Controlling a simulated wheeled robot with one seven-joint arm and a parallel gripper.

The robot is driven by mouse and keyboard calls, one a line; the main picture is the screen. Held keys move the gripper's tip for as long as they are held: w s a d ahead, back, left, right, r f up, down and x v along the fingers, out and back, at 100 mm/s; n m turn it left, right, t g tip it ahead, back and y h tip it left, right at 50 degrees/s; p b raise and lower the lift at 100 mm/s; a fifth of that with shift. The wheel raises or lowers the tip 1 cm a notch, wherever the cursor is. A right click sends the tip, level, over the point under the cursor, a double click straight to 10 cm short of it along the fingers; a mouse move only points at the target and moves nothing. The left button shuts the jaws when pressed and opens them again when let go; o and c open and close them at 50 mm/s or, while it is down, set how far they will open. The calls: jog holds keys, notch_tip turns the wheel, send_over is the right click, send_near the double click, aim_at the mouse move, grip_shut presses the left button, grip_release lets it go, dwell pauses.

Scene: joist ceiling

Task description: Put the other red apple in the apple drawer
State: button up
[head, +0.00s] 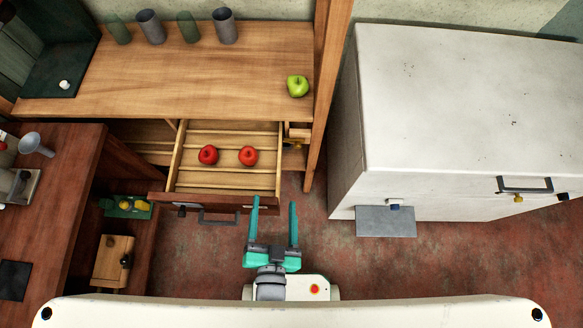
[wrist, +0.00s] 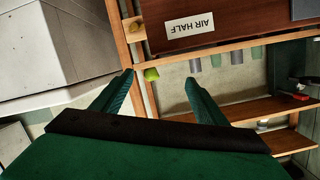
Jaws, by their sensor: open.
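Two red apples lie side by side in an open slatted drawer (head: 225,184) below the wooden counter. The left red apple (head: 208,155) and the right red apple (head: 247,156) are a short gap apart. My gripper (head: 273,205) is open and empty, just in front of the drawer's right front corner, with its fingers pointing toward the counter. In the wrist view my open gripper (wrist: 158,78) frames a green apple in the distance. No red apple shows in the wrist view.
A green apple (head: 297,86) sits on the counter (head: 200,70) at its right end. Several cups stand at the back. A white cabinet (head: 450,110) is on the right, beyond a wooden post (head: 327,80). Red floor is clear right of my gripper.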

jog(key=s+d+r+n, duration=0.1)
jog(key=s+d+n, duration=0.3)
jog(key=s, duration=0.2)
jog(key=shift+s+d+r, duration=0.2)
jog(key=shift+s+d, duration=0.05)
jog(key=shift+c, duration=0.7)
